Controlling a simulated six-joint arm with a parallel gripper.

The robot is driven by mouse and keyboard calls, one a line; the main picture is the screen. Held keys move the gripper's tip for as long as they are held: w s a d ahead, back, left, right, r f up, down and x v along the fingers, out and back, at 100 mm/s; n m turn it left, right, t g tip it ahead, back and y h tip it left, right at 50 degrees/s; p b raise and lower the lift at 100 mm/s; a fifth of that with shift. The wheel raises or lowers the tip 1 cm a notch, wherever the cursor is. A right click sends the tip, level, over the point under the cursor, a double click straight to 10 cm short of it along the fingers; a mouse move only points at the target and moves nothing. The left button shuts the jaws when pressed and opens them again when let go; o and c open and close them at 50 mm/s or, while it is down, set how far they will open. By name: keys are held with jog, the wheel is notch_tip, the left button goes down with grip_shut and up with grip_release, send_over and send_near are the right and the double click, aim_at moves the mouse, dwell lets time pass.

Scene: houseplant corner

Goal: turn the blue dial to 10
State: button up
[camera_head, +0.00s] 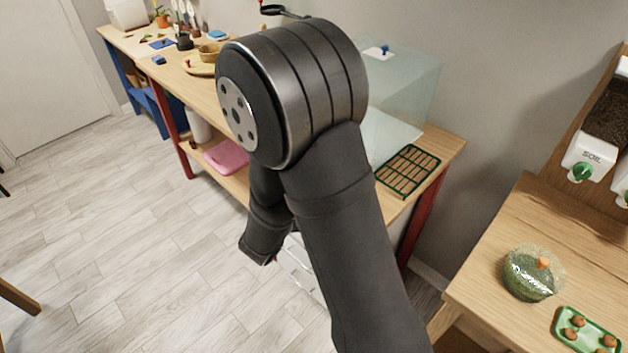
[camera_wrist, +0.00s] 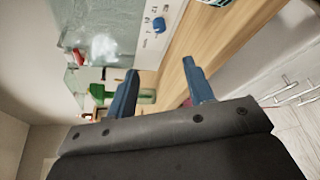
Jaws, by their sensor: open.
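The blue dial (camera_wrist: 158,24) is on a white panel (camera_wrist: 167,42) at the top of the wrist view. Small dark marks sit beside it, too small to read, so its setting cannot be told. My gripper (camera_wrist: 160,68) has two blue fingers spread apart with nothing between them. The dial lies beyond the fingertips and apart from them. In the head view my own arm hides the gripper and the panel. A clear glass case (camera_head: 408,90) stands behind my arm there; a small blue knob (camera_head: 385,50) shows at its top.
A wooden bench (camera_head: 437,145) carries the case and a green tray of brown blocks (camera_head: 408,170). A second wooden table (camera_head: 520,215) at right holds a green glass jar (camera_head: 532,275) and a green tray of brown balls (camera_head: 587,330).

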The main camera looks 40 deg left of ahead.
jog(key=a+r+n+g+h, duration=0.1)
jog(key=a+r+n+h, duration=0.3)
jog(key=n, duration=0.4)
jog(key=x, duration=1.2)
jog(key=a+f+x, duration=0.1)
jog(key=x, duration=0.5)
jog(key=shift+s, duration=0.3)
jog(key=c, duration=1)
